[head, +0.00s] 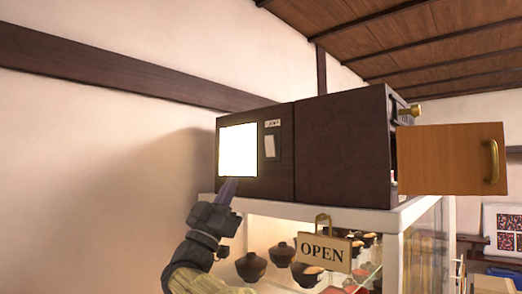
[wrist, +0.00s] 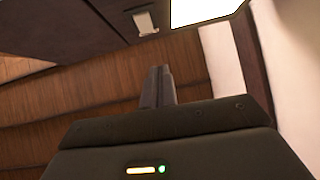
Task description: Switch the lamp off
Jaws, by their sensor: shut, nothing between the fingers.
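The lamp is a glowing white square panel (head: 238,150) in the front of a dark brown box (head: 345,148). A pale rocker switch (head: 270,147) on a dark plate sits just right of the panel, with a small label above it. In the wrist view the switch (wrist: 145,22) is at the top, left of the bright panel (wrist: 203,8). My gripper (head: 230,186) is shut and empty, at the panel's lower edge and below left of the switch. In the wrist view its fingers (wrist: 158,76) point up, apart from the switch in the picture.
The box rests on a white-framed glass display case (head: 400,215) with several dark bowls inside. An OPEN sign (head: 321,253) hangs on the case front. An orange-brown door or drawer front (head: 452,158) with a brass handle sticks out at right.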

